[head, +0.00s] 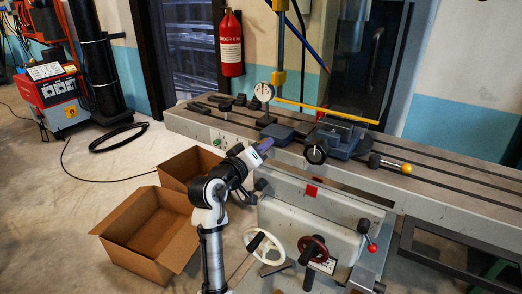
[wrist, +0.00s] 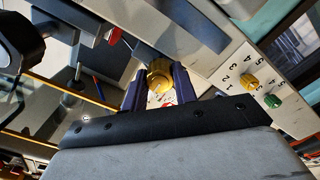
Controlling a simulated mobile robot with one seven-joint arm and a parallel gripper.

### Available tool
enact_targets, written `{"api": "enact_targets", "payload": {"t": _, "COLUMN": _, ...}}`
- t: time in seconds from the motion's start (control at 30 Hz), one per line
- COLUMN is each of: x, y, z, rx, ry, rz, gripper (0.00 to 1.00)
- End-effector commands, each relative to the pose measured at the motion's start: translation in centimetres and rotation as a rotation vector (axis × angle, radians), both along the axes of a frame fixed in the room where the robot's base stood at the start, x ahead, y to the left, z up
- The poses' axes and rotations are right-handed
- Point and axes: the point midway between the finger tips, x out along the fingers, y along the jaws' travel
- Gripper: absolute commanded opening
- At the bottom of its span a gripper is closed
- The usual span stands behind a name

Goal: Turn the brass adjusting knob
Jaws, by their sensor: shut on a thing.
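The brass adjusting knob (wrist: 159,77) is a round, ridged, gold-coloured knob on the machine's pale front, in the middle of the wrist view. My gripper (wrist: 158,84) has its two dark fingers on either side of it and is shut on it. A white dial with red marks shows partly just below the knob, between the fingers. In the head view my gripper (head: 263,147) reaches the front edge of the machine bed, and the knob is hidden there.
A panel with numbered marks carries a yellow knob (wrist: 248,82) and a green knob (wrist: 272,101). In the head view, the long machine bed (head: 455,180) has a dial gauge (head: 264,91) on it. A white handwheel (head: 264,247) and open cardboard boxes (head: 140,225) are near my arm.

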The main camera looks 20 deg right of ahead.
Motion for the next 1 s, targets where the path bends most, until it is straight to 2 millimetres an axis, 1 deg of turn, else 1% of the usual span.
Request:
{"api": "enact_targets", "payload": {"t": 0.37, "x": 0.0, "y": 0.0, "z": -0.1, "rx": 0.004, "ry": -0.002, "rz": -0.001, "gripper": 0.05}}
{"api": "enact_targets", "payload": {"t": 0.4, "x": 0.0, "y": 0.0, "z": -0.1, "rx": 0.004, "ry": -0.002, "rz": -0.001, "gripper": 0.31}}
{"api": "enact_targets", "payload": {"t": 0.53, "x": 0.0, "y": 0.0, "z": 0.0, "rx": 0.004, "ry": -0.001, "rz": -0.001, "gripper": 0.48}}
{"api": "enact_targets", "payload": {"t": 0.57, "x": 0.0, "y": 0.0, "z": 0.0, "rx": 0.004, "ry": -0.001, "rz": -0.001, "gripper": 0.5}}
{"api": "enact_targets", "payload": {"t": 0.87, "x": -0.1, "y": 0.1, "z": 0.0, "rx": 0.002, "ry": -0.002, "rz": 0.0, "gripper": 0.5}}
{"api": "enact_targets", "payload": {"t": 1.0, "x": -0.9, "y": 1.3, "z": -0.2, "rx": 0.002, "ry": -0.002, "rz": 0.003, "gripper": 0.5}}
